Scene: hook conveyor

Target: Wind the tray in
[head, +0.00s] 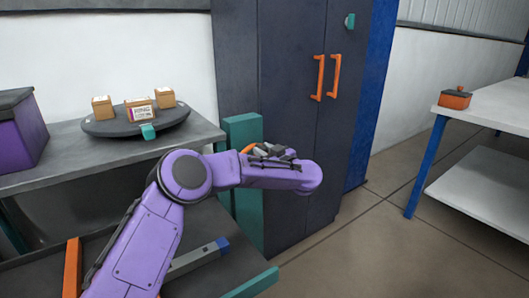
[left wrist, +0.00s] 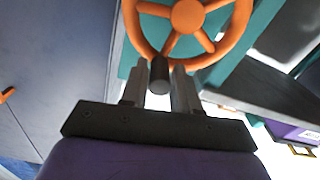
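An orange handwheel (left wrist: 187,16) with a dark knob (left wrist: 160,76) shows at the top of the left wrist view. In the head view only a bit of its orange rim (head: 246,149) shows beside the teal post (head: 243,132). My left gripper (head: 268,153) is at the wheel. My right gripper is out of view.
A round dark stand (head: 100,128) with several small boxes sits on a grey table (head: 70,158), beside a purple bin (head: 20,135). A dark cabinet (head: 290,90) with orange handles stands behind the gripper. A white table (head: 490,102) is right; the floor between is clear.

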